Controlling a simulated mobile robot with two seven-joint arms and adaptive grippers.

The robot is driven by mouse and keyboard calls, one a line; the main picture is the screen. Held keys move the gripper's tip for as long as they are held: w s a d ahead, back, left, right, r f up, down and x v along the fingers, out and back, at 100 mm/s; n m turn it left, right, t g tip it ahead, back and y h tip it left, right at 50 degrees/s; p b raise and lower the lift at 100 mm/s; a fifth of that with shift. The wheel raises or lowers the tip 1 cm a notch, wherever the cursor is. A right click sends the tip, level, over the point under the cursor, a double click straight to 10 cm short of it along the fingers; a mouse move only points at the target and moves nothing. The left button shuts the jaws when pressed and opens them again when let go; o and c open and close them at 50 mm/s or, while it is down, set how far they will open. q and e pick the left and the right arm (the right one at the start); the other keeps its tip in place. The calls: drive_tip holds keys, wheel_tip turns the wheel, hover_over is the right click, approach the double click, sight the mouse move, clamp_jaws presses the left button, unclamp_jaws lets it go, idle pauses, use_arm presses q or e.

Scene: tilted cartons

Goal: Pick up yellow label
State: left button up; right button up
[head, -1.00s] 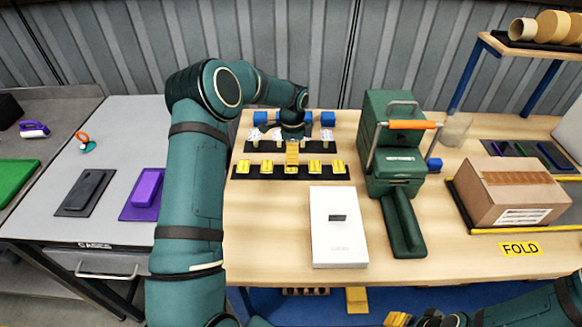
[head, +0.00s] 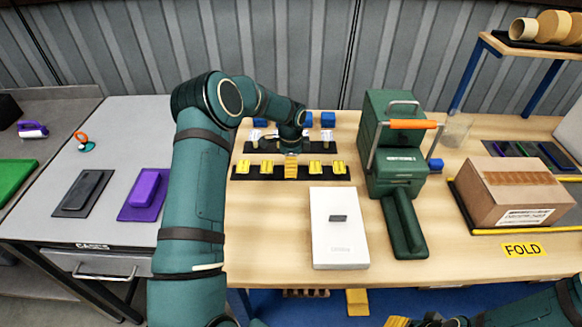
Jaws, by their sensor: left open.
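Several yellow labels stand in a row on a black strip (head: 240,174) on the wooden table, among them one at the left (head: 267,167), one to the right (head: 315,167) and one at the right end (head: 339,167). My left gripper (head: 291,170) is open and points down at the middle of the row. Its yellowish fingers cover the middle place, so I cannot tell whether a label is between them. My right gripper (head: 398,322) shows only in part at the bottom edge; its fingertips are cut off or unclear.
Behind the row are a second black strip (head: 325,146) with white items and several blue blocks (head: 328,119). A white box (head: 338,245) lies in front, a green press (head: 395,150) stands right, and a carton (head: 518,190) is farther right. Bare table lies left of the white box.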

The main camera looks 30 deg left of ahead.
use_arm(q)
drive_tip(key=shift+f, duration=0.1)
idle(0.3)
drive_tip(key=c, duration=0.8)
drive_tip(key=shift+c, duration=0.2)
